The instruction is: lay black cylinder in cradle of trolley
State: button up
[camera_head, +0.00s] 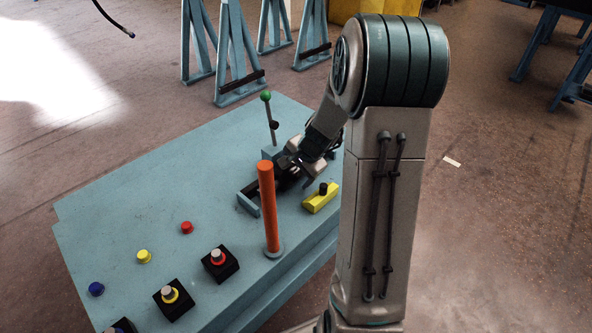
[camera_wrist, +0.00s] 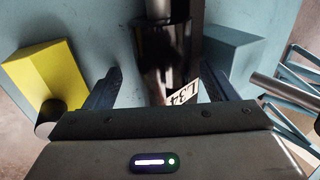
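The black cylinder (camera_wrist: 165,55) shows in the wrist view between my two fingers, with a bright metal rod at its far end and a white label near my gripper. My gripper (camera_wrist: 163,80) has its fingers wide apart, with a visible gap between the left finger and the cylinder. In the head view my gripper (camera_head: 291,179) is low over the blue trolley (camera_head: 130,195), beside a low blue bracket (camera_head: 249,204) that looks like part of the cradle. My gripper hides most of the cylinder there. I cannot tell whether the cylinder rests fully in the cradle.
An orange post (camera_head: 268,208) stands close in front of my gripper. A yellow block (camera_head: 320,198) with a black knob is to the right. A green-topped lever (camera_head: 271,118) stands behind. Several coloured caps and black blocks occupy the trolley's near left; its middle left is clear.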

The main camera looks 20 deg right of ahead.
jog(key=shift+s+f, duration=0.15)
jog(key=p+v, duration=0.5)
jog(key=v, duration=0.9)
jog(key=s+a+r+n+p, duration=0.4)
jog(key=s+r+p, duration=0.2)
jog(key=r+p, duration=0.3)
jog(key=s+a+r+n+g+h+p, duration=0.1)
jog(key=s+a+r+n+p, duration=0.4)
jog(key=r+p, duration=0.4)
jog(key=s+a+r+n+g+p, duration=0.1)
jog(key=s+a+r+n+p, duration=0.3)
jog(key=r+p, duration=0.5)
notch_tip(320, 180, up, 7)
jog(key=s, duration=0.2)
jog(key=shift+s+a+h+p, duration=0.15)
jog(key=shift+s+h+p, duration=0.15)
jog(key=shift+h+p, duration=0.1)
